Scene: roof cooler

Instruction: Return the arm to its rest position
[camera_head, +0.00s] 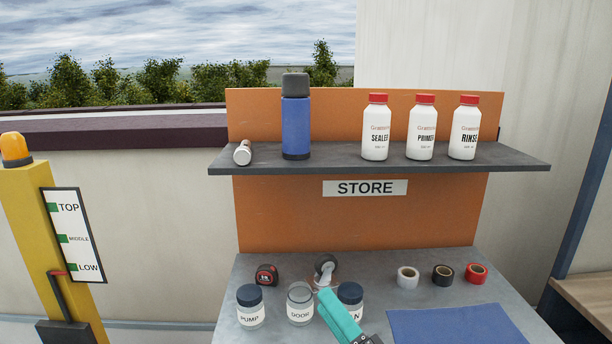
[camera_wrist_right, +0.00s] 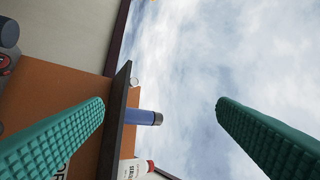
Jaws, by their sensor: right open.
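My right gripper (camera_head: 340,318) shows as a teal finger low in the head view, in front of the jars on the bench. In the right wrist view its two teal fingers (camera_wrist_right: 162,120) are wide apart with nothing between them but sky and the distant shelf. The gripper is open and empty. It partly covers the jar at the right (camera_head: 350,295), whose label is mostly hidden. My left gripper is in neither view.
A grey bench (camera_head: 380,265) carries jars, a tape measure (camera_head: 266,275), tape rolls (camera_head: 408,277) and a blue mat (camera_head: 460,325). The shelf (camera_head: 340,157) above holds a blue flask (camera_head: 296,120) and white bottles (camera_head: 375,130). A yellow post (camera_head: 45,240) stands at left.

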